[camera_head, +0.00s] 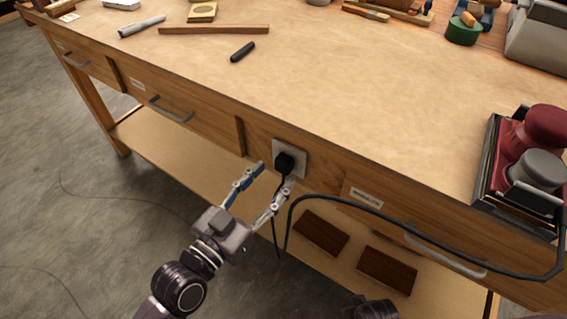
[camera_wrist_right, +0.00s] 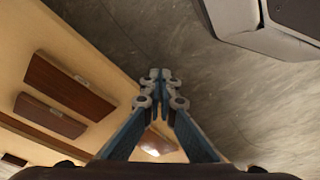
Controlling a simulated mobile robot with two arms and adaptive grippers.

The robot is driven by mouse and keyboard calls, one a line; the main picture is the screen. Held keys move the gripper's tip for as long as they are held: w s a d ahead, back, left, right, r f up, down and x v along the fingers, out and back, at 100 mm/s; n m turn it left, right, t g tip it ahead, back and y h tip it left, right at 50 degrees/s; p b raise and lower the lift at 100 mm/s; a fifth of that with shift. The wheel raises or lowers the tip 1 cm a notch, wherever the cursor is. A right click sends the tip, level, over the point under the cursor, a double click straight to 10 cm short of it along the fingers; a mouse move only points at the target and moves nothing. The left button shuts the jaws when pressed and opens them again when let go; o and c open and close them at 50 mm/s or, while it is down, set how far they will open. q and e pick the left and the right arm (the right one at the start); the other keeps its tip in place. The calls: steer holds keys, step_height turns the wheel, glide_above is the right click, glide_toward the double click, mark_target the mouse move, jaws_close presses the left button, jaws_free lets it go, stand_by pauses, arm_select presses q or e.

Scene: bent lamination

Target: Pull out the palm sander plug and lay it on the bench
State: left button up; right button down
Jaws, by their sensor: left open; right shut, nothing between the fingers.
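The black plug (camera_head: 284,162) sits in a pale socket plate (camera_head: 297,151) on the front face of the bench (camera_head: 330,100). Its black cord (camera_head: 345,199) hangs down, loops and runs right along the bench front. The palm sander (camera_head: 540,150), red and grey, seems to be the tool in a dark tray at the right edge of the bench top. My left gripper (camera_head: 268,181) is open just in front of the plug, its fingertips close to the socket plate; I cannot tell whether they touch. My right gripper (camera_wrist_right: 160,78) is shut and empty, low near the bench's lower shelf.
Dark wooden blocks (camera_head: 321,232) lie on the lower shelf. Drawer handles (camera_head: 171,111) stick out of the bench front. A black marker-like piece (camera_head: 243,52) and a wooden strip (camera_head: 214,29) lie on the bench top. The middle of the top is clear.

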mark_target(280, 169)
arm_select(q)
steer(key=x, duration=0.2)
steer(key=shift+w+d+p, duration=0.15)
steer(key=shift+w+p, duration=0.15)
steer(key=shift+p, duration=0.1)
steer(key=shift+w+d, duration=0.3)
steer(key=shift+w, duration=0.05)
arm_select(e)
steer(key=f, duration=0.1)
steer(key=s+f, duration=0.2)
steer(key=f, duration=0.1)
steer(key=shift+s+d, duration=0.2)
steer(key=shift+d, duration=0.05)
arm_select(q)
steer(key=shift+p, duration=0.35)
arm_select(e)
steer(key=shift+s+d+f+g, duration=0.1)
steer(key=shift+s+f+g, duration=0.2)
steer(key=shift+s+f, duration=0.4)
steer(key=shift+f, duration=0.1)
steer(key=shift+w, duration=0.25)
